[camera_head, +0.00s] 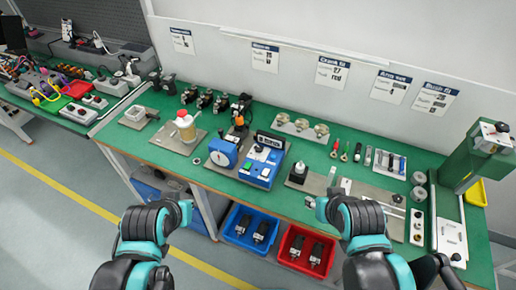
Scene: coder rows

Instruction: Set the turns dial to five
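A blue machine (264,160) stands on the green bench near the middle of the head view. It has a black panel on top and small buttons on its sloped front. My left gripper (185,212) is in front of the bench, left of and apart from the machine. My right gripper (321,208) is near the bench's front edge, right of the machine. Neither visibly holds anything; their fingers are unclear.
Blue (250,229) and red (306,251) bins sit below the bench front. A green press (478,158) stands far right. Cards hang on the wall.

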